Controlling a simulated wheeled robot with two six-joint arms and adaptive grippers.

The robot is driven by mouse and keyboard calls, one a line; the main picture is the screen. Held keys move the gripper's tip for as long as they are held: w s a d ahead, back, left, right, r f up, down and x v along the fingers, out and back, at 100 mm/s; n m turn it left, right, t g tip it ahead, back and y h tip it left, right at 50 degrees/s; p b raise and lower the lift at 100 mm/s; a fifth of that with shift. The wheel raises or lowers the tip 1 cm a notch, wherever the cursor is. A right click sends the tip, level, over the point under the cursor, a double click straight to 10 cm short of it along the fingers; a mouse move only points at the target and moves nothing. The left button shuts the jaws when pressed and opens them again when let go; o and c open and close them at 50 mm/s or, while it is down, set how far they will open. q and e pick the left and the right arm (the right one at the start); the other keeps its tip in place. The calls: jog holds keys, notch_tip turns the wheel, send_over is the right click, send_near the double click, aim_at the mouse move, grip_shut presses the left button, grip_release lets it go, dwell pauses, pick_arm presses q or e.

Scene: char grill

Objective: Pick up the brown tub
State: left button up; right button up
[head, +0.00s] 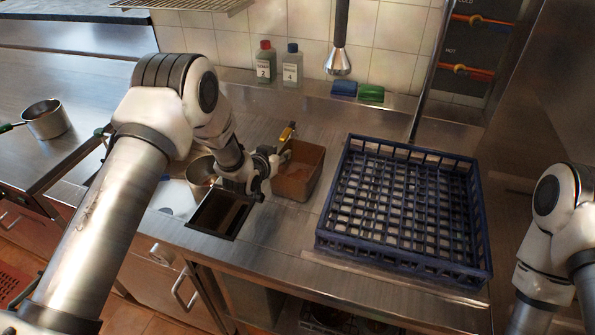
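The brown tub (307,176) stands on the steel counter, just left of the blue rack. It is open at the top and looks upright. My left gripper (279,162) is at the tub's left side, with its fingers by the left rim. The wrist hides part of that side. The fingers are too small and dark to tell whether they are open or shut, or whether they touch the rim. My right arm shows at the right edge, but its gripper is outside the picture.
A blue dish rack (345,235) fills the counter right of the tub. A dark rectangular opening (236,231) lies in front of the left wrist. A metal pot (201,171) is left of the wrist.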

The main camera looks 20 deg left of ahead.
pick_arm(q)
grip_shut()
